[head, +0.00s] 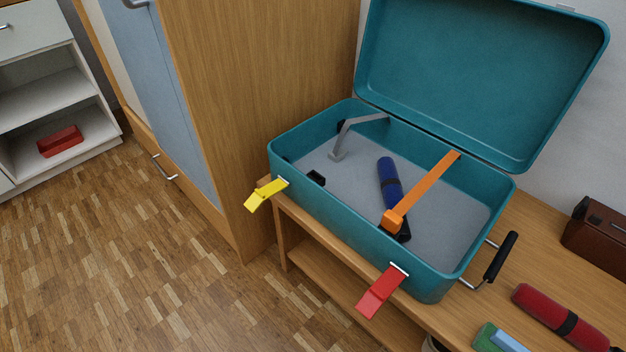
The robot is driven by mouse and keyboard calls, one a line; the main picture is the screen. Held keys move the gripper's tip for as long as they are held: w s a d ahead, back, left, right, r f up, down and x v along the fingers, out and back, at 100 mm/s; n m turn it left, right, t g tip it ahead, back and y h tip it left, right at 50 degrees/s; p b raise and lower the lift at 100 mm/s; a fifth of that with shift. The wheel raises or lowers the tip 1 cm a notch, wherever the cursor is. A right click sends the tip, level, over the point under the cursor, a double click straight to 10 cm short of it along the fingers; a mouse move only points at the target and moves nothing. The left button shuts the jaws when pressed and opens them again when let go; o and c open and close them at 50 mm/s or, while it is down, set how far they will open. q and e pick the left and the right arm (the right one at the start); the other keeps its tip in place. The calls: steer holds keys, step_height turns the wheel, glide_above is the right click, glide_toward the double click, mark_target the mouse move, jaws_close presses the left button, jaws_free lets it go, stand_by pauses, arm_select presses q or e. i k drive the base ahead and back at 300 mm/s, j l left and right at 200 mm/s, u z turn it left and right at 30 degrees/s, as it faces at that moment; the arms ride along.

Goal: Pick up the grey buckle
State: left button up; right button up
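The grey buckle (336,155) is the end piece of a grey strap (362,122) inside the open teal suitcase (400,262). The strap runs from the back wall toward the left part of the case and bends down at the buckle. Whether the buckle touches the case floor is hard to tell. A small black piece (316,178) sits near the front left wall. An orange strap with an orange buckle (392,221) crosses the case to the front wall. Neither of my grippers is in view.
A dark blue roll (390,182) lies in the case, partly under the orange strap. Yellow (264,196) and red (382,292) latches hang out in front. The raised lid (480,75) stands behind. A wooden cabinet (265,110) stands close at left. A red roll (560,318) lies at right.

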mark_target(342, 151)
steer(key=i+j, duration=0.1)
steer(key=j, duration=0.25)
steer(key=i+j, duration=0.1)
steer(key=j, duration=0.25)
steer(key=i+j+u, duration=0.1)
steer(key=j, duration=0.2)
steer(key=i+j, duration=0.15)
steer(key=j, duration=0.2)
